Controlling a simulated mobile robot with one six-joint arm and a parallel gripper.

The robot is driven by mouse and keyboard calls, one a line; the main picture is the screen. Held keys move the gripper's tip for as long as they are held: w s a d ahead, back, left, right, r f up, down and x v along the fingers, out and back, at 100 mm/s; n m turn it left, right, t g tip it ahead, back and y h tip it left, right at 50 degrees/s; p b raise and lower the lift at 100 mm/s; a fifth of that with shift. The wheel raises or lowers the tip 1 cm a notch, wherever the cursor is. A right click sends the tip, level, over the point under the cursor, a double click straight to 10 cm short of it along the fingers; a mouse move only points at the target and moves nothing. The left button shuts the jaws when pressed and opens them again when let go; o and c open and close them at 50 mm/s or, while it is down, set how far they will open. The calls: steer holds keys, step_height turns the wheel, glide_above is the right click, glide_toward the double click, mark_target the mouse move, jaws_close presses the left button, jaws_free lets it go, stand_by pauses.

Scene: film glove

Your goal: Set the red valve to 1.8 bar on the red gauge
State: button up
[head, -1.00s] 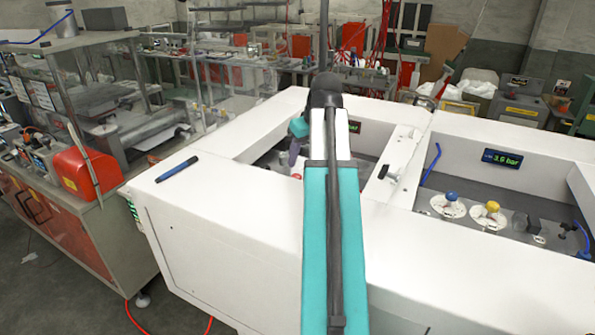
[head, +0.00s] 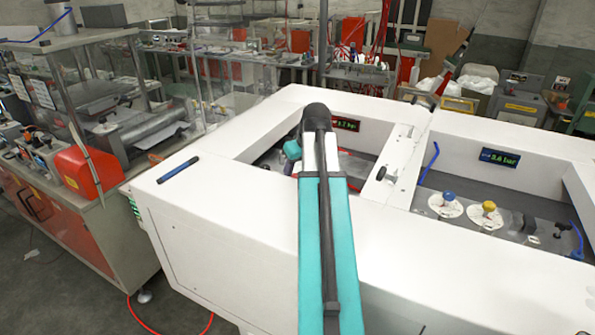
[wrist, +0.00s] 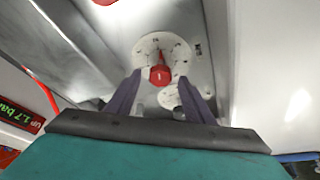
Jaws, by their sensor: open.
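The red valve (wrist: 160,75) is a red knob on a white round dial (wrist: 178,47) in the wrist view. My gripper (wrist: 160,82) is open, with one dark finger on each side of the red knob in the picture. A gap shows beside the knob, and I cannot tell any contact. The red gauge (wrist: 16,114) is a red-framed display at the lower left of the wrist view, upside down, and appears to read 1.7 bar. It also shows in the head view (head: 345,123), small and blurred. My arm hides the red valve in the head view.
In the head view, a blue valve (head: 448,196) and a yellow valve (head: 489,206) stand in the right bay, below a blue display (head: 500,158) reading about 3.6 bar. White walls surround both bays. A blue pen (head: 178,169) lies on the left rim.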

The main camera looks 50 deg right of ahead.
steer(key=shift+f, duration=0.15)
steer(key=c, duration=1.1)
steer(key=shift+o, duration=0.3)
steer(key=shift+m, duration=0.6)
steer(key=o, duration=1)
steer(key=shift+o, duration=0.2)
steer(key=shift+r, duration=0.2)
